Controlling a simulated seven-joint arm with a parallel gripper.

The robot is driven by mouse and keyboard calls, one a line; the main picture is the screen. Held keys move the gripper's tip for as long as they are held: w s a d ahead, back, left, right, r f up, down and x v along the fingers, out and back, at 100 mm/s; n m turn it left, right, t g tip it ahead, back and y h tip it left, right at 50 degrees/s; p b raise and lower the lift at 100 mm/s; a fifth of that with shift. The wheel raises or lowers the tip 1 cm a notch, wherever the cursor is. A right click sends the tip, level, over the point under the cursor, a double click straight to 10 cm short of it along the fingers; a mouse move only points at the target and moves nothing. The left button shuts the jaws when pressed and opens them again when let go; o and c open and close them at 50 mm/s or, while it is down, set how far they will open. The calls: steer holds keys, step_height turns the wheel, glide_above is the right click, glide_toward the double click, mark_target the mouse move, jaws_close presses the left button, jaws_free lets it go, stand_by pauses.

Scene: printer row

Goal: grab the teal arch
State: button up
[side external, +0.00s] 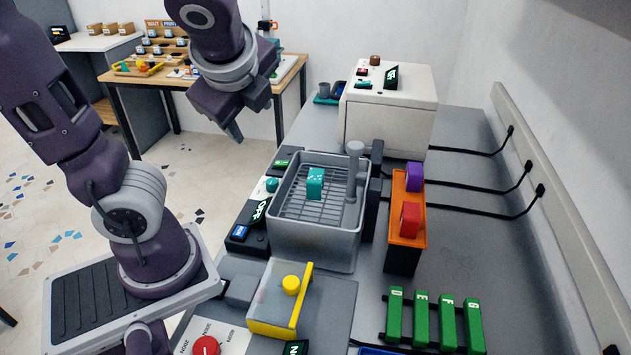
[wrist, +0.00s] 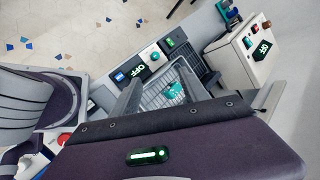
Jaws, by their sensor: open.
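The teal arch (side external: 315,181) is a small teal block with white specks. It rests on the wire rack inside the grey bin (side external: 312,248), near the middle. In the wrist view the teal arch (wrist: 173,91) shows beyond my fingers. My gripper (side external: 235,132) is open and empty, hanging well above the table's left edge, up and to the left of the bin. It is clear of the arch. Part of the bin is hidden behind my gripper in the wrist view.
A grey post (side external: 353,170) stands at the bin's right side. An orange stand (side external: 409,232) with purple and red blocks is right of it. A white machine (side external: 390,118) stands behind. A yellow-framed box (side external: 275,311) and green blocks (side external: 447,320) are in front.

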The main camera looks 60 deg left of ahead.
mark_target(318, 173)
steer(key=w+d+r+m+t+y, duration=0.25)
steer(key=w+m+t, duration=0.25)
steer(key=w+m, duration=0.6)
steer(key=f+m, duration=0.1)
steer(key=f, duration=0.9)
steer(key=f+m+y, duration=0.1)
steer(key=f, duration=0.8)
steer(key=shift+a+f, duration=0.2)
steer(key=shift+f, duration=0.15)
steer(key=x, duration=0.6)
steer(key=shift+s+a+r, duration=0.2)
steer(key=shift+a, duration=0.25)
steer(key=shift+w+a+f, duration=0.15)
steer(key=shift+w+a, duration=0.15)
jaws_close()
